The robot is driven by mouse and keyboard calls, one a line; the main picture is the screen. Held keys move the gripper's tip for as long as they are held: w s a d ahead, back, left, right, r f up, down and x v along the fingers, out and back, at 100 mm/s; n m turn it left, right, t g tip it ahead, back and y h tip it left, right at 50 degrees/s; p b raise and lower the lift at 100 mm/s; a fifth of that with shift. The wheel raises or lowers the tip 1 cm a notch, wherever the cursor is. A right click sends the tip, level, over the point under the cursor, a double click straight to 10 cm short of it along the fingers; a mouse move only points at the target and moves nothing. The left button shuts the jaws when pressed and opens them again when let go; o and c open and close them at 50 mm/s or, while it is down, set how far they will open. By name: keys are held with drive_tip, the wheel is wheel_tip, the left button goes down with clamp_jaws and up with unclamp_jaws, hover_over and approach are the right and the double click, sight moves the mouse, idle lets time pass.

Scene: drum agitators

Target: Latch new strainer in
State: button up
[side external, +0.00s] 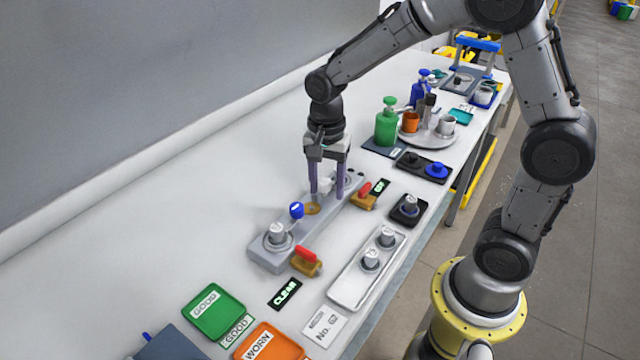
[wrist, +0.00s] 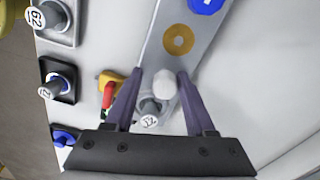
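A long grey housing (side external: 268,258) lies on the table with a grey numbered cylinder (side external: 276,236) seated at its near end. A red-handled latch (side external: 305,258) sits beside that end, and a second red-handled latch (side external: 365,194) sits beside the far end. My gripper (side external: 328,194) points down over the far half of the housing. In the wrist view its fingers (wrist: 159,75) stand apart on either side of a white rounded piece (wrist: 165,84), with gaps showing. A grey numbered cylinder (wrist: 150,120) shows just below that piece, partly hidden by the gripper. The second latch's red handle (wrist: 108,97) is left of the fingers.
A blue knob (side external: 296,210) and an orange ring (side external: 313,208) are on the housing. A white tray (side external: 348,296) holds two cylinders. A black holder (side external: 409,219) carries another. Green (side external: 232,325) and orange (side external: 290,347) trays lie in front. Bare table lies left.

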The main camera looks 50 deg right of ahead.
sight(324, 181)
drive_tip(key=shift+w+r, duration=0.1)
drive_tip(key=shift+r, duration=2.95)
drive_tip(key=r+n, duration=0.3)
drive_tip(key=shift+w+r, duration=0.2)
drive_tip(key=shift+r, duration=0.05)
drive_tip(key=shift+f, duration=1.4)
drive_tip(key=shift+f, duration=3.6)
clamp_jaws()
